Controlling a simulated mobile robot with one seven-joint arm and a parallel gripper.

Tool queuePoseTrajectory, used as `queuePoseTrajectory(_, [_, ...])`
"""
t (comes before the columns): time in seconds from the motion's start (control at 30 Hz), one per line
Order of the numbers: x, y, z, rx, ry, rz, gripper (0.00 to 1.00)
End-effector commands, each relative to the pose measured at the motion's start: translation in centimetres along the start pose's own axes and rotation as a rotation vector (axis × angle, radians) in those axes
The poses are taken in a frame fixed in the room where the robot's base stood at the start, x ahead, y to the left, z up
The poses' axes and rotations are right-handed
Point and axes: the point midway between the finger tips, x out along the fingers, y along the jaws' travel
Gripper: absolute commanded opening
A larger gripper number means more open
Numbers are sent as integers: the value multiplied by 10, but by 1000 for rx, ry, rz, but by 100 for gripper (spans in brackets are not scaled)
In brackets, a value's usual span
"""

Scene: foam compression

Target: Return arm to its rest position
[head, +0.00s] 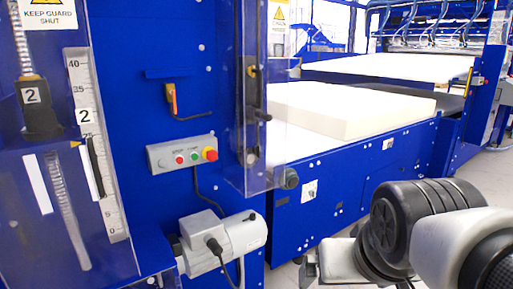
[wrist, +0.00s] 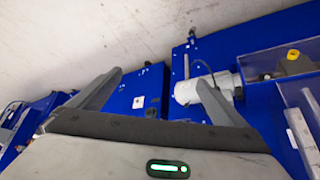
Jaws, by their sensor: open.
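My arm is folded at the lower right of the head view, with black and light grey links in front of the blue machine. In the wrist view my gripper (wrist: 165,98) shows two grey fingers spread wide apart, with nothing between them. The fingers point towards the blue machine side and the pale floor. In the head view a small part at the left end of my arm shows near the floor, but the fingers are not clear there.
A blue machine panel (head: 130,120) with a button box (head: 182,154) and a grey-white motor (head: 222,240) stands at left. A clear guard (head: 283,150) hangs beside it. A white foam block (head: 345,108) lies on the blue conveyor (head: 350,180) behind. Pale floor is open at right.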

Motion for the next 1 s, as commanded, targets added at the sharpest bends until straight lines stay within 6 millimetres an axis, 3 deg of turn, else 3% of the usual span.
queuePoseTrajectory(0.07, [-15,-6,28,-36,-65,-38,97])
queuePoseTrajectory(0.1, [-33,-5,11,-33,-62,-31,97])
queuePoseTrajectory(0.37, [-91,-4,-26,-30,-61,-28,97])
queuePoseTrajectory(0.7, [-197,-2,-92,-29,-61,-27,97])
queuePoseTrajectory(0.83, [-218,-2,-105,-29,-61,-27,97])
queuePoseTrajectory(1.0, [-225,-2,-109,-29,-61,-27,97])
